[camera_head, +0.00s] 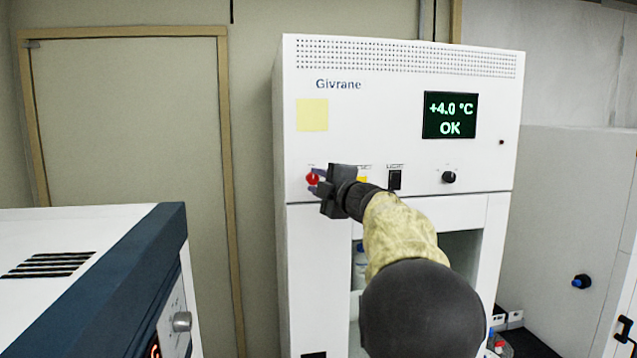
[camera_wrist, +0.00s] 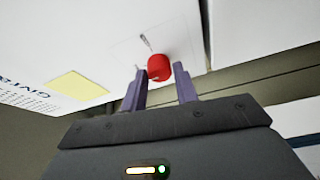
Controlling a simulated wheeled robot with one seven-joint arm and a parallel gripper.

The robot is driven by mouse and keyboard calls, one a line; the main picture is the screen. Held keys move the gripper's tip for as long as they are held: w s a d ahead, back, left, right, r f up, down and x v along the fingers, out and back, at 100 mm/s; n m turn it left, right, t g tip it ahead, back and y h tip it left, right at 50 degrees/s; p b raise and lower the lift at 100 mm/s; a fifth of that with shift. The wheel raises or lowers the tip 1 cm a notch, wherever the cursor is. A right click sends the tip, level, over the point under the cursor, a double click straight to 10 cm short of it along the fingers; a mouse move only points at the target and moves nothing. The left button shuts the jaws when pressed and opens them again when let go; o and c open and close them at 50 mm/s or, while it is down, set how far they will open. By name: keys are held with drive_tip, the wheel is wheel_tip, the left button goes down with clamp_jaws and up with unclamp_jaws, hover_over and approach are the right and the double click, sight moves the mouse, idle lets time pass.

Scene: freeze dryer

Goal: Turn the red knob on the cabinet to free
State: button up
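The red knob (camera_head: 312,179) is on the left of the front panel of the white cabinet (camera_head: 400,120). In the wrist view the round red knob (camera_wrist: 159,67) lies just beyond and between the fingertips. My gripper (camera_head: 318,184) is at the knob from the right in the head view, with its fingers apart. In the wrist view my gripper (camera_wrist: 159,80) has one purple finger on each side of the knob. A gap shows beside the right finger; contact on the left side cannot be told. The label by the knob is too small to read.
The panel also has a yellow part (camera_head: 362,180) partly behind my gripper, a black switch (camera_head: 395,180), a black knob (camera_head: 449,177) and a display (camera_head: 450,115) reading +4.0 °C OK. A white and blue machine (camera_head: 80,240) stands at the front left.

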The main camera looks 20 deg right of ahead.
drive_tip(key=o, duration=0.3)
drive_tip(key=shift+s, duration=0.1)
drive_tip(key=b+v, duration=0.7)
drive_tip(key=v, duration=1)
drive_tip(key=shift+s+f, duration=0.1)
drive_tip(key=shift+s, duration=0.05)
